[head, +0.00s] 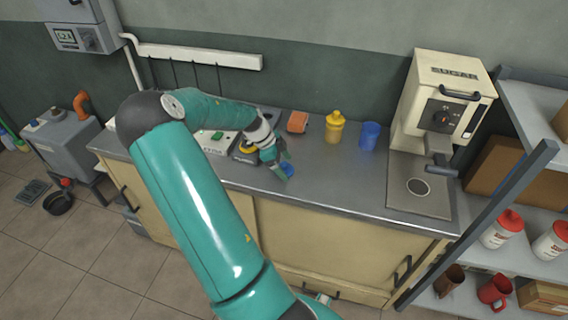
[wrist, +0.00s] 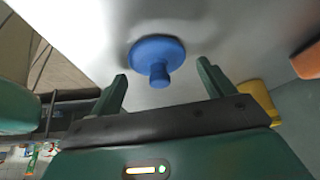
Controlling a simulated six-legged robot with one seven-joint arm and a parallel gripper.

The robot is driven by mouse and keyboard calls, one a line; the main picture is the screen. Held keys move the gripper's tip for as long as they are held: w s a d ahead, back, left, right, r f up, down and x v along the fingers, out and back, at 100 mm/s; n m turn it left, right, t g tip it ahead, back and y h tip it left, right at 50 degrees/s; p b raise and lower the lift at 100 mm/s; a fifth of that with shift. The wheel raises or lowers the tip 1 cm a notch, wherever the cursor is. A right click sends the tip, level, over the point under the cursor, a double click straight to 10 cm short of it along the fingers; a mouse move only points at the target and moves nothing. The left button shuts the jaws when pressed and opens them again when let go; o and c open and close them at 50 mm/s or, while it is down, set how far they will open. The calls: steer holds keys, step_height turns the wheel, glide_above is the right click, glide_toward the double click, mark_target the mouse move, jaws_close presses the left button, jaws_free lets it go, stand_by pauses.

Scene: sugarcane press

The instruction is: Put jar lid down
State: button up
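The blue jar lid (wrist: 157,54), a round disc with a knob, appears to lie on the grey metal counter with its knob facing my gripper. In the head view the lid (head: 287,169) shows near the counter's front edge, partly covered by my gripper (head: 283,166). In the wrist view my gripper (wrist: 162,73) is open, with a finger on each side of the knob and clear gaps between. Nothing is held. A blue jar (head: 369,136) stands farther back on the counter, to the right of a yellow bottle (head: 334,127).
An orange block (head: 297,122) lies behind my gripper. A scale-like device (head: 218,143) and a yellow-topped item (head: 247,149) are to the left. The cream press machine (head: 444,100) stands at the right end. The counter (head: 335,178) right of the lid is clear.

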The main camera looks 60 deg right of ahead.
steer(key=v, duration=1.2)
steer(key=w+a+r+n+t+y, duration=0.1)
steer(key=w+a+r+n+t, duration=0.15)
steer(key=a+n, duration=0.4)
steer(key=w+a+r+n+t, duration=0.2)
steer(key=a+r+n, duration=0.15)
steer(key=a, duration=0.65)
steer(key=w+a+r+n+t+y, duration=0.1)
steer(key=w+a+r+n+t, duration=0.15)
steer(key=a+n, duration=0.4)
steer(key=s+a+r+n+t, duration=0.1)
steer(key=s+a+r+n, duration=0.1)
steer(key=a+n, duration=0.3)
steer(key=s+a+r+n+t, duration=0.1)
steer(key=s+a+r+n, duration=0.2)
steer(key=a, duration=0.8)
steer(key=s+a+r+n+t, duration=0.2)
steer(key=s+a+r+n, duration=0.1)
steer(key=a+n, duration=0.4)
steer(key=shift+s+a+r, duration=0.2)
steer(key=shift+s+a, duration=0.2)
steer(key=shift+a, duration=0.15)
